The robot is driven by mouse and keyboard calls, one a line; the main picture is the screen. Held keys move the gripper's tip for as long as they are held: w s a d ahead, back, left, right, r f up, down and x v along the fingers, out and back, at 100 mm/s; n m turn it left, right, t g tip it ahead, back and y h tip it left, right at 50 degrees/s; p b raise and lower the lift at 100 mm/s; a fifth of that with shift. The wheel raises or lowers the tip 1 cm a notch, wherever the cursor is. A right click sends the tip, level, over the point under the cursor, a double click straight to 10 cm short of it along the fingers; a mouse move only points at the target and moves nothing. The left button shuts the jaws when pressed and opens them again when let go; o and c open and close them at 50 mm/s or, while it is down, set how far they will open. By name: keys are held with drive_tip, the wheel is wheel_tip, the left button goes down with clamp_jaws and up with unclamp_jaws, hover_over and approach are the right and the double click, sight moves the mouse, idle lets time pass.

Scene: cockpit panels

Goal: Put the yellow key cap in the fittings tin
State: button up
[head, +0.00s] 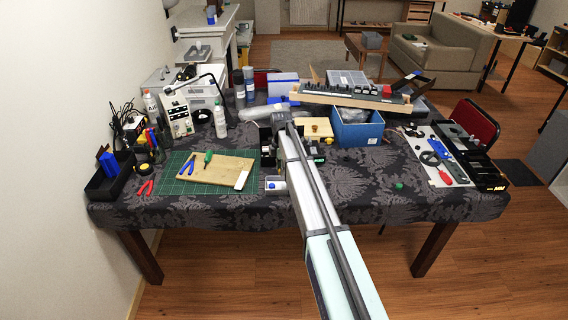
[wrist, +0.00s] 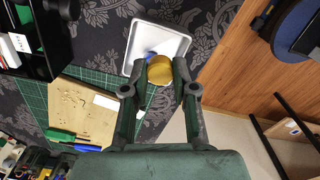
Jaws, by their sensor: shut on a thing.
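My gripper (wrist: 161,72) is shut on the yellow key cap (wrist: 159,71), a round yellow piece between its fingertips in the wrist view. The fittings tin (wrist: 172,38), a pale shallow square tray, lies behind the fingertips there, and the cap overlaps its lower edge in the picture. A blue piece (wrist: 150,57) shows partly inside the tin, beside the cap. In the head view the tin (head: 275,191) stands near the table's front edge, left of my arm. The cap and fingertips cannot be made out there. The cap's height over the tin is unclear.
A wooden board (head: 216,168) on a green cutting mat (head: 178,184) lies left of the tin, with pliers on it. A dark divided box (wrist: 38,40) shows at the wrist view's upper left. A blue bin (head: 358,134) stands right of my arm. The front right tabletop is mostly clear.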

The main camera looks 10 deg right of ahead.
drive_tip(key=shift+w+a, duration=0.1)
drive_tip(key=shift+a, duration=0.05)
drive_tip(key=shift+f+b, duration=0.35)
drive_tip(key=shift+f, duration=0.3)
drive_tip(key=shift+f+b, duration=1.1)
drive_tip(key=shift+f, duration=1.55)
drive_tip(key=shift+f, duration=0.15)
drive_tip(key=o, duration=1.2)
drive_tip(key=shift+o, duration=0.4)
drive_tip(key=shift+r+p, duration=1.8)
drive_tip(key=shift+r, duration=1.7)
